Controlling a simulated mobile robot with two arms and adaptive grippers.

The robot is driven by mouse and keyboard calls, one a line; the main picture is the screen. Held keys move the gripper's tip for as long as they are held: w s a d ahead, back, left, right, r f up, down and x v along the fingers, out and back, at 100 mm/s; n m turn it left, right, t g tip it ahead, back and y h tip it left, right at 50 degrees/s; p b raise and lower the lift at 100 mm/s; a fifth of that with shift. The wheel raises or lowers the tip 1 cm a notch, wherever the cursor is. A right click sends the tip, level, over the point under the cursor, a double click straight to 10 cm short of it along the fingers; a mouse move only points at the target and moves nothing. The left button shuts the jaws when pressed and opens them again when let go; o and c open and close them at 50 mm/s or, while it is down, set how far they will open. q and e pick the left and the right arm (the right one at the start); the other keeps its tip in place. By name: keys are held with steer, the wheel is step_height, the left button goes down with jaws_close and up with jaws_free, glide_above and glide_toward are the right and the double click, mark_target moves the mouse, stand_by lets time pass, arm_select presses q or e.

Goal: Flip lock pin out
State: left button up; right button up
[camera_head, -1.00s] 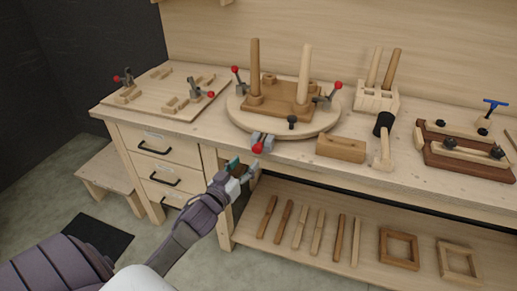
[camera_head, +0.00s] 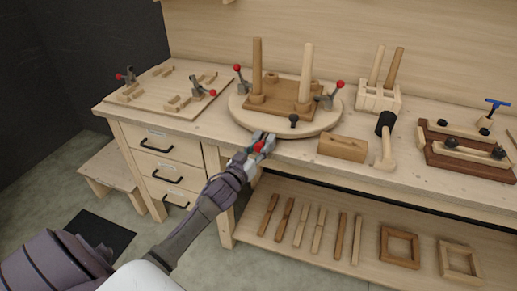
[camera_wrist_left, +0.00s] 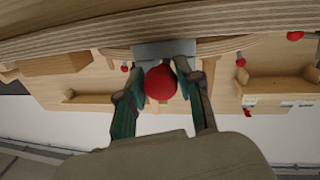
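The lock pin shows as a red ball knob (camera_head: 259,146) on a grey metal bracket at the front edge of the round wooden turntable (camera_head: 240,116). My left gripper (camera_head: 262,143) is at this knob, with one finger on each side of it. In the left wrist view the red knob (camera_wrist_left: 160,82) sits between the teal fingers, which look closed against its sides. The grey bracket (camera_wrist_left: 165,50) lies just beyond the fingertips. The pin's shaft is hidden. My right gripper is not in view.
The turntable carries a brown block with two upright dowels (camera_head: 257,70) and red-knobbed clamps (camera_head: 327,98). A lower shelf (camera_head: 340,235) holds wooden sticks and frames below.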

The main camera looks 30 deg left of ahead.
mark_target(259, 151)
arm_select(q)
jaws_close()
steer(key=s, duration=0.1)
steer(key=s+p, duration=0.1)
steer(key=shift+s+d+p, duration=0.3)
steer(key=shift+s+d, duration=0.05)
steer(key=shift+f, duration=0.1)
steer(key=o, duration=0.6)
jaws_free()
steer(key=shift+s, duration=0.15)
